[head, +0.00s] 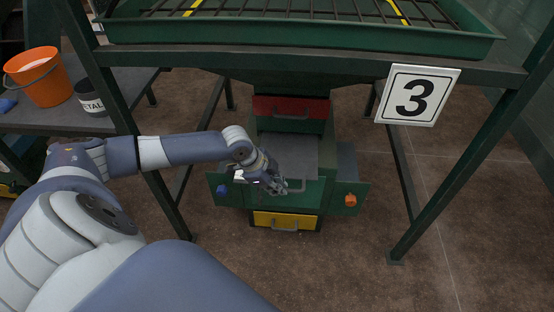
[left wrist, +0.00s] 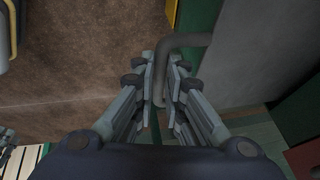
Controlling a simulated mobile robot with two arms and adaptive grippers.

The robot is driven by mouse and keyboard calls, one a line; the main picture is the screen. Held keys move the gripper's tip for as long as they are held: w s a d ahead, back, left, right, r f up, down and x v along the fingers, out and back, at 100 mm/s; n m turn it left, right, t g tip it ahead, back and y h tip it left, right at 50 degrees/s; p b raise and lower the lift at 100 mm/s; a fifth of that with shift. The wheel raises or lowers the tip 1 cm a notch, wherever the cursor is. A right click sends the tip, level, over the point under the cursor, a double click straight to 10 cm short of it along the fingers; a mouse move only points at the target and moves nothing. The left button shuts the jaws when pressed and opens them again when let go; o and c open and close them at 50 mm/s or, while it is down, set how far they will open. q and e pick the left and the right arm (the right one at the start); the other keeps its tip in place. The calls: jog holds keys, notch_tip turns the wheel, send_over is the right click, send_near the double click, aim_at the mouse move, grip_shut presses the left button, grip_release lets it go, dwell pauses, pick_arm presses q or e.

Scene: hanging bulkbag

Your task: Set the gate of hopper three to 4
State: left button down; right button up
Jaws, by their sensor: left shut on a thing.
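Hopper three is the green frame marked by a white sign with a black 3 (head: 416,95). Below its funnel, a flat grey gate plate (head: 290,152) sticks out toward me from the green outlet housing. My left gripper (head: 277,187) is at the plate's front edge, shut on its grey bar handle (left wrist: 182,42). In the left wrist view the handle's bent end lies between the two fingers (left wrist: 164,92), and the grey plate (left wrist: 262,48) lies to the right. I cannot read any scale or number on the gate. My right gripper is not in view.
A red panel with a handle (head: 290,106) is above the plate, and a yellow one (head: 285,221) is below. A blue knob (head: 222,190) and an orange knob (head: 350,200) flank the outlet. An orange bucket (head: 36,76) and a dark can (head: 91,98) stand on the left table.

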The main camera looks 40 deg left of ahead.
pick_arm(q)
jog(key=shift+s+d+f, duration=0.2)
jog(key=shift+s+f, duration=0.05)
jog(key=shift+s, duration=0.1)
jog(key=c, duration=1.7)
grip_release()
jog(key=shift+s, duration=0.1)
jog(key=shift+o, duration=0.2)
jog(key=shift+r, duration=0.15)
jog(key=v, duration=1.2)
